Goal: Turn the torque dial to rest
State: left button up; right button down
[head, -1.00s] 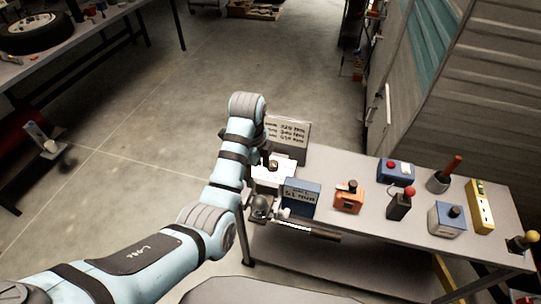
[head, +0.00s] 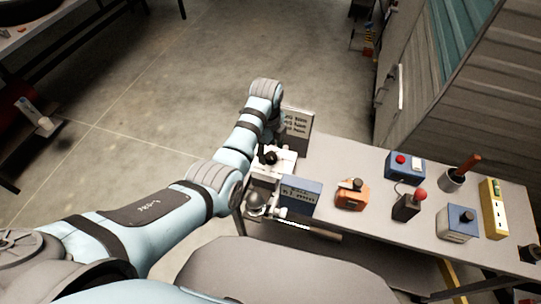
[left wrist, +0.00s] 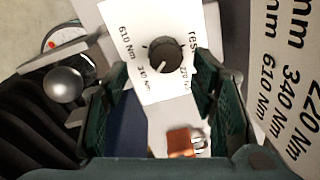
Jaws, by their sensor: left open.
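The torque dial is a dark round knob (left wrist: 165,57) on a white plate (left wrist: 128,32) in the left wrist view. The plate is marked 610 Nm, 340 Nm, 220 Nm and rest. The knob's light pointer line is on its lower side, near the 340 Nm mark and away from rest. My left gripper (left wrist: 158,86) is open, its two dark green fingers apart, with the knob just beyond the tips and nothing between them. In the head view the white dial box (head: 285,162) is at the bench's left end, partly hidden by my left arm.
A sign listing torque values (head: 298,123) stands behind the dial. A blue box (head: 300,196), orange device (head: 352,194), red-knobbed dark box (head: 406,208) and blue-and-white box (head: 457,222) stand to the right. A metal ball (left wrist: 64,84) is beside my left finger.

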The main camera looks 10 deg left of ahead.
aim_at(271, 156)
pick_arm(q)
jog(key=f, duration=0.2)
jog(key=w+f, duration=0.1)
jog(key=shift+f+b, duration=0.35)
jog(key=shift+b, duration=0.05)
jog(key=shift+w+f, duration=0.1)
jog(key=shift+f, duration=0.15)
jog(key=shift+s+d+r, duration=0.1)
jog(key=shift+s+r, duration=0.1)
jog(key=shift+s, duration=0.05)
jog(key=shift+c, duration=1.6)
jog(key=c, duration=0.8)
pick_arm(e)
jog(key=shift+w+f, duration=0.6)
jog(key=shift+w, duration=0.05)
jog(key=shift+r, duration=0.15)
